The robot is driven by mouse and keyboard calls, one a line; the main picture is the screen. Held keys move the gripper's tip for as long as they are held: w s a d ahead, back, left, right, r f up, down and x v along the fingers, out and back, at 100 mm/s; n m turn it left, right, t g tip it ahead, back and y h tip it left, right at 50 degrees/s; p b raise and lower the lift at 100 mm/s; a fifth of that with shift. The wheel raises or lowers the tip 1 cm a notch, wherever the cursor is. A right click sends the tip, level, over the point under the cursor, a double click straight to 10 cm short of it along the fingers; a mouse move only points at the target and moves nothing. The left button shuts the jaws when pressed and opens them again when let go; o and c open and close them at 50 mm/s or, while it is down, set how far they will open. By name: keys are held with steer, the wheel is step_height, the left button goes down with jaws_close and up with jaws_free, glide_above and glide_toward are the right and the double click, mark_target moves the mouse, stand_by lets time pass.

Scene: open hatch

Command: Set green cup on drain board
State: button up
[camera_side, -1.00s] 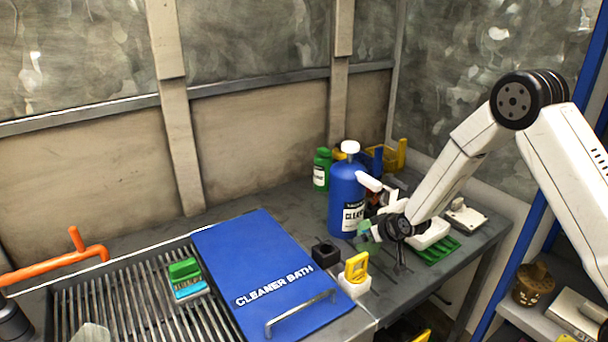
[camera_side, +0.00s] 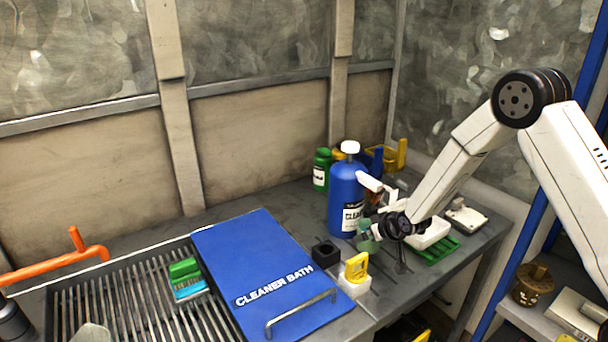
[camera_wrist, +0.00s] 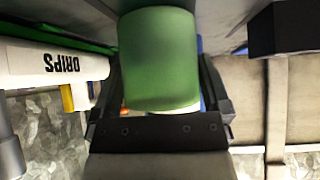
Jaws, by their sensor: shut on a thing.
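The green cup (camera_wrist: 160,60) is between the two dark fingers of my gripper (camera_wrist: 160,95) in the wrist view. My gripper is shut on it. In the side view the cup (camera_side: 367,240) is small and partly hidden by my gripper (camera_side: 380,232), in front of the blue cleaner bottle. Whether the cup touches the bench is unclear. A slatted grey metal board (camera_side: 130,310), which looks like the drain board, is at the lower left, far from my gripper. A blue lid lies between them.
The blue CLEANER BATH lid (camera_side: 270,275) has a raised handle. A green-and-blue brush (camera_side: 187,280) lies on the slats. A black block (camera_side: 325,254), a yellow-topped white block (camera_side: 356,271), the blue bottle (camera_side: 345,190) and a green rack (camera_side: 437,252) stand near my gripper.

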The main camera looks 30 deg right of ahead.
steer(key=shift+r, duration=0.7)
stand_by(0.5)
steer(key=shift+r, duration=1.65)
steer(key=shift+s+d+r, duration=0.15)
steer(key=shift+s+r, duration=0.05)
steer(key=shift+s, duration=0.55)
steer(key=s+r+n+y, duration=0.1)
steer(key=s+r, duration=0.1)
steer(key=s, duration=0.9)
step_height(320, 180, up, 7)
steer(key=w, duration=0.2)
steer(key=shift+a+f, duration=0.2)
steer(key=shift+a, duration=0.15)
